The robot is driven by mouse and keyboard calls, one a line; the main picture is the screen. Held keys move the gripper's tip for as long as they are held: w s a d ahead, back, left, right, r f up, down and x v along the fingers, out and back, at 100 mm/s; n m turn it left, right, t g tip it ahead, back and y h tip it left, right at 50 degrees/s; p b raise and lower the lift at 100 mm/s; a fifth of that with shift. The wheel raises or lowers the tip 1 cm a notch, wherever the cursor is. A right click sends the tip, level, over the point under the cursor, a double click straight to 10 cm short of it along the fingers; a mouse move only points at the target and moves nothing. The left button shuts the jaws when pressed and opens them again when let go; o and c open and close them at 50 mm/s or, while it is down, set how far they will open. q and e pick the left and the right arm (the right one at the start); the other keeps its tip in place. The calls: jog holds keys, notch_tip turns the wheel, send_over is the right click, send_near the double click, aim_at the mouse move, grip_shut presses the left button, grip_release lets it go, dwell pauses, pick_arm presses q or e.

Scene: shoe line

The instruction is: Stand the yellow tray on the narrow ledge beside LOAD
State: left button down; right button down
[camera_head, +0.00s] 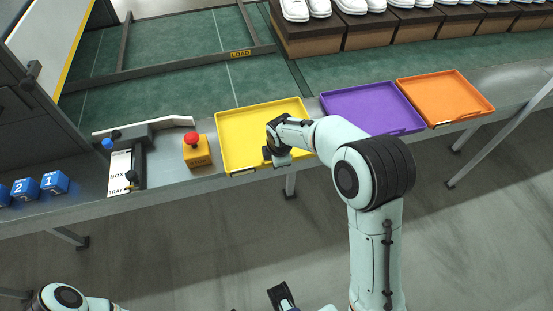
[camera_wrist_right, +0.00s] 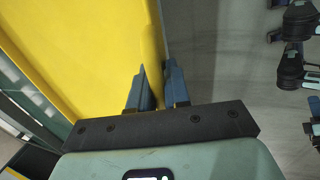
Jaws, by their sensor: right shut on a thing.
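The yellow tray (camera_head: 245,130) lies about flat at the metal ledge, left of the purple tray; whether it rests on the ledge or is slightly raised I cannot tell. My right gripper (camera_head: 274,158) is shut on its near rim, hiding part of that edge. In the right wrist view the fingers (camera_wrist_right: 158,78) straddle the rim of the yellow tray (camera_wrist_right: 90,50). The LOAD label (camera_head: 240,54) is on a dark frame bar over the green belt, behind the tray. A dark part at the bottom edge (camera_head: 281,296) looks like my left gripper, mostly cut off.
The purple tray (camera_head: 372,107) and orange tray (camera_head: 445,97) lie to the right on the ledge (camera_head: 80,205). A red button on a yellow box (camera_head: 197,150), a BOX/TRAY switch panel (camera_head: 121,172) and numbered blue blocks (camera_head: 54,182) are left. Shoes on brown boxes (camera_head: 315,36) stand behind.

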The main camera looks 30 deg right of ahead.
jog(key=shift+f, duration=0.15)
jog(key=c, duration=1.1)
grip_release()
jog(key=shift+r, duration=0.55)
jog(key=p+v, duration=0.1)
jog(key=v, duration=1)
jog(key=shift+r+p, duration=0.15)
jog(key=shift+p, duration=0.15)
jog(key=shift+s, duration=0.15)
